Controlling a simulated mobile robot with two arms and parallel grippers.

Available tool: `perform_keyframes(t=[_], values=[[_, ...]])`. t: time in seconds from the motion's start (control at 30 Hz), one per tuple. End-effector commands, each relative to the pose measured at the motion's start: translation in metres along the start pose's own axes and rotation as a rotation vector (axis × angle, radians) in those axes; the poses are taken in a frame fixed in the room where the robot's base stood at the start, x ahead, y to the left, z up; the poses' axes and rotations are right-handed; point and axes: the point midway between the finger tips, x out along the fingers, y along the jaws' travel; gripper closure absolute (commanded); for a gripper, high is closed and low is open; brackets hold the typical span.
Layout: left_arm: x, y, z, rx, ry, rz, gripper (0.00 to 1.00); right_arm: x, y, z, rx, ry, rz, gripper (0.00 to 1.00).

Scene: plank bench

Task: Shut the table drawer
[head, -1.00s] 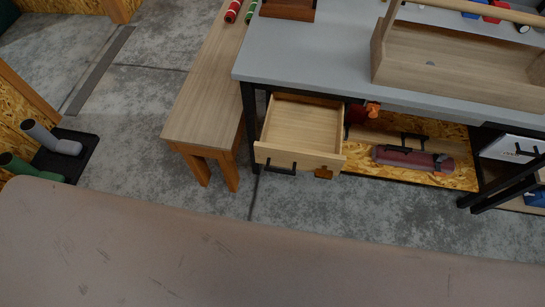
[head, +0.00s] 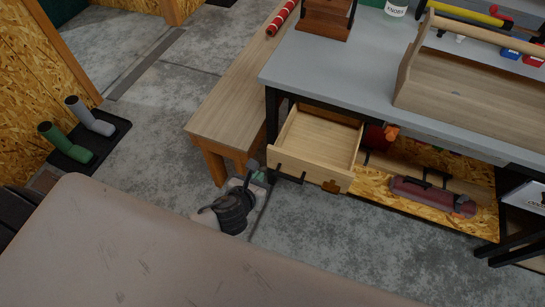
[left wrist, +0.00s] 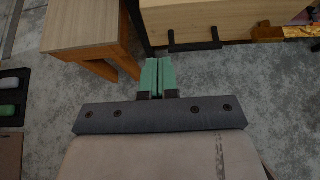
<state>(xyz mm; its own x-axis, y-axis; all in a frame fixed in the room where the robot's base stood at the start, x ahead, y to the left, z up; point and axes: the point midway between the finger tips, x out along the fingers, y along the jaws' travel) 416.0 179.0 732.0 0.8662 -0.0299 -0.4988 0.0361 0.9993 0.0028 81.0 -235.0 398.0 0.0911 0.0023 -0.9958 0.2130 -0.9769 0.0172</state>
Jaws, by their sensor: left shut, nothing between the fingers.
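The wooden table drawer (head: 318,140) stands pulled out from under the grey table top (head: 345,65), and its inside looks empty. Its front carries a black bar handle (head: 289,175). In the left wrist view the drawer front (left wrist: 225,18) and handle (left wrist: 195,43) are at the top, just beyond my fingertips. My left gripper (head: 258,176) is to the left of the handle in the head view, low in front of the drawer. Its green fingers (left wrist: 158,66) are together and empty, apart from the handle. My right gripper is not in view.
A wooden bench (head: 232,105) stands close on the left of the drawer. A lower shelf (head: 378,190) holds a dark red toolbox (head: 432,197). A wooden tote (head: 460,85) stands on the table. A black tray (head: 88,146) with boots lies far left. Concrete floor in front is clear.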

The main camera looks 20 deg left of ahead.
Motion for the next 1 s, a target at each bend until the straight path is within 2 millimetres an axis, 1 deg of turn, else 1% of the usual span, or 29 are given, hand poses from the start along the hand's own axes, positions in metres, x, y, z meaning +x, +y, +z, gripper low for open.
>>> perform_keyframes(t=[0.03, 0.13, 0.3, 0.33, 0.4, 0.5, 0.7, 1.0], values=[[0.012, 0.0, 0.0, -0.002, -0.002, 0.003, 1.0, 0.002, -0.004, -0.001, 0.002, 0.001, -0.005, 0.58], [0.035, 0.0, -0.001, -0.003, 0.0, 0.002, 1.0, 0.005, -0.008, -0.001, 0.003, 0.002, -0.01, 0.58], [0.071, 0.0, -0.001, -0.005, 0.0, 0.002, 1.0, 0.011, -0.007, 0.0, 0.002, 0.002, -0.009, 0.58], [0.076, 0.0, -0.001, -0.005, 0.0, 0.001, 1.0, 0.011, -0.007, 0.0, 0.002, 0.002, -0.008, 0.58], [0.085, 0.0, 0.008, -0.005, -0.002, 0.001, 1.0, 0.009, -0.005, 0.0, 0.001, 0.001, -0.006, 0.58], [0.096, 0.0, 0.013, -0.005, 0.0, 0.001, 1.0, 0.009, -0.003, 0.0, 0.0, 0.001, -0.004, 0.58], [0.107, -0.001, 0.019, -0.004, 0.001, -0.001, 1.0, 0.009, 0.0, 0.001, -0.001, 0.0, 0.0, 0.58], [0.108, 0.0, 0.019, -0.004, 0.002, -0.001, 1.0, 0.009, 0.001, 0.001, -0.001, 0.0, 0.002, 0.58]])
